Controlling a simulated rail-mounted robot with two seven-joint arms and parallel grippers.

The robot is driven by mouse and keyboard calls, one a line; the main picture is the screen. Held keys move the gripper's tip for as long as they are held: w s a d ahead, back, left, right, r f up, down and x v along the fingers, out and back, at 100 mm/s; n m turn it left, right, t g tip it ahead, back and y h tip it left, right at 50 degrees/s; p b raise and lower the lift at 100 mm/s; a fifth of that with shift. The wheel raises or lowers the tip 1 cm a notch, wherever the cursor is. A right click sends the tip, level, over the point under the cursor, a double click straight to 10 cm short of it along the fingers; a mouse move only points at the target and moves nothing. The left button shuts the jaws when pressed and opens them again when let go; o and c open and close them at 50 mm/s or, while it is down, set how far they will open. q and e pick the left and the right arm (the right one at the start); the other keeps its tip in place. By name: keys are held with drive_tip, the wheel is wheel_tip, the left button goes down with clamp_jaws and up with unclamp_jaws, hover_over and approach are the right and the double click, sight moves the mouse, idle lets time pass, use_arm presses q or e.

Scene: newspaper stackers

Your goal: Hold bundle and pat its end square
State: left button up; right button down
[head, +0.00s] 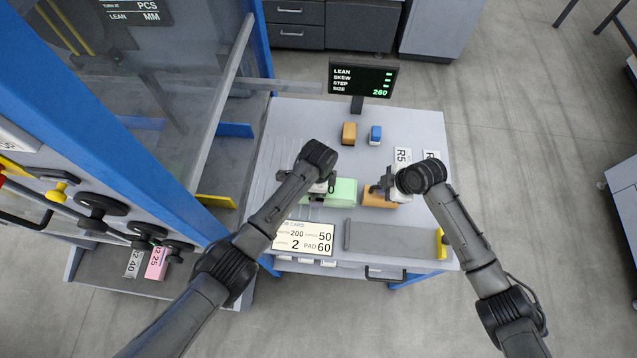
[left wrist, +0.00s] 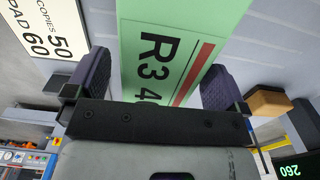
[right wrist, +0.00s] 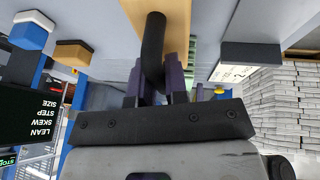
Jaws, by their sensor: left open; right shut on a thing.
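The green bundle (head: 345,190), with a printed R3 label, lies on the grey table. My left gripper (head: 318,192) is over its left part. In the left wrist view the open fingers (left wrist: 153,80) stand on either side of the green top sheet (left wrist: 185,25); I cannot tell whether they touch it. My right gripper (right wrist: 163,75) is shut on the black handle (right wrist: 153,45) of a tan pat block (right wrist: 178,12). In the head view the tan block (head: 376,197) stands close beside the bundle's right end; contact cannot be told.
A job card (head: 303,238) and a grey tray (head: 390,241) with a yellow end lie along the front. An orange block (head: 349,133), a blue block (head: 376,135) and a display (head: 363,80) stand at the back. The blue-framed machine (head: 190,190) is left.

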sight(375, 187)
use_arm(q)
drive_tip(key=c, duration=1.7)
drive_tip(key=shift+o, duration=0.2)
use_arm(e)
drive_tip(key=shift+w+a, duration=0.1)
drive_tip(key=shift+a, duration=1.35)
use_arm(q)
drive_tip(key=shift+d, duration=0.2)
use_arm(e)
drive_tip(key=shift+a, duration=0.3)
idle(0.7)
drive_tip(key=shift+d, duration=0.2)
use_arm(q)
drive_tip(key=shift+a, duration=0.15)
use_arm(e)
drive_tip(key=shift+d, duration=1.65)
drive_tip(key=shift+r, duration=0.1)
